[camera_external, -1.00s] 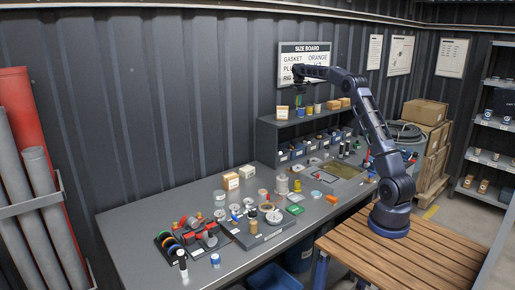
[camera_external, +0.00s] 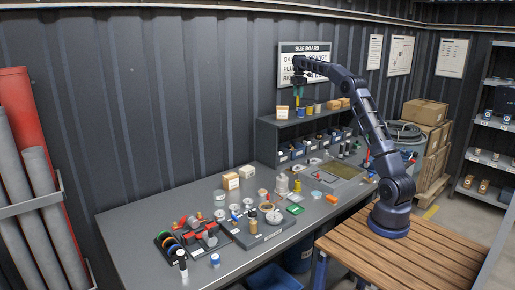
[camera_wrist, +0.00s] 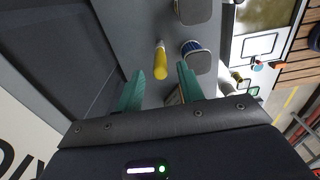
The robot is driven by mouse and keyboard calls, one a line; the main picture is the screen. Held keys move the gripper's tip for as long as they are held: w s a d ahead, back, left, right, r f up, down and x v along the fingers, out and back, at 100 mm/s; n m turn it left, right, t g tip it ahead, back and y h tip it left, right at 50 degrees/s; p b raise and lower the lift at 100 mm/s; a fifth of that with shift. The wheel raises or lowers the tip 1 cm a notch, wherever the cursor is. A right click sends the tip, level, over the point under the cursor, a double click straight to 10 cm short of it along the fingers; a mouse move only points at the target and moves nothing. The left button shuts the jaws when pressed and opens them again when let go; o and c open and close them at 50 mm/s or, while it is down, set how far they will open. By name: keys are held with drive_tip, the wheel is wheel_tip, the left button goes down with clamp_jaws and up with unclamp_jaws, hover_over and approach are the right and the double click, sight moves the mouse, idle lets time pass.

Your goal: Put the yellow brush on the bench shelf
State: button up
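My gripper (camera_wrist: 160,87) has two green fingers, spread apart with nothing pinched between their tips. A yellow object with a pale narrow end (camera_wrist: 160,60), which looks like the yellow brush, shows just beyond the fingertips, in line with the gap. It appears apart from the fingers; I cannot tell whether it stands or lies. In the external view my gripper (camera_external: 298,93) points down above the left part of the grey bench shelf (camera_external: 268,135), near the small items on its top. The brush is too small to make out surely there.
A jar with blue contents (camera_wrist: 197,55) is close to the right finger in the wrist view. The ribbed wall (camera_external: 200,90) is close behind. Many small parts crowd the bench (camera_external: 130,225).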

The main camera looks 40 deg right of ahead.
wheel_tip(320, 180, up, 6)
drive_tip(key=shift+r, duration=0.1)
drive_tip(key=shift+s+a+r, duration=0.1)
drive_tip(key=shift+a+r, duration=0.05)
drive_tip(key=shift+r, duration=0.15)
drive_tip(key=s+a+r+m+t, duration=0.1)
drive_tip(key=s+a+r+m, duration=0.15)
drive_tip(key=s+a, duration=0.4)
drive_tip(key=s+a+r+m, duration=0.1)
drive_tip(key=s+a+m, duration=0.2)
drive_tip(key=s, duration=0.7)
drive_tip(key=s+a+r+m+t, duration=0.1)
drive_tip(key=s+a+r+m, duration=0.15)
drive_tip(key=s+a, duration=0.45)
drive_tip(key=s+a+f+m+t, duration=0.1)
drive_tip(key=s+f+m, duration=0.2)
drive_tip(key=s+f, duration=0.4)
drive_tip(key=s+a+f+m, duration=0.2)
drive_tip(key=s+f, duration=0.6)
drive_tip(key=s, duration=0.9)
drive_tip(key=s+a+f+m+t, duration=0.1)
drive_tip(key=s+f+m, duration=0.4)
drive_tip(key=s+f, duration=0.3)
drive_tip(key=s, duration=0.4)
drive_tip(key=shift+a+f+t, duration=0.15)
drive_tip(key=shift+t, duration=0.15)
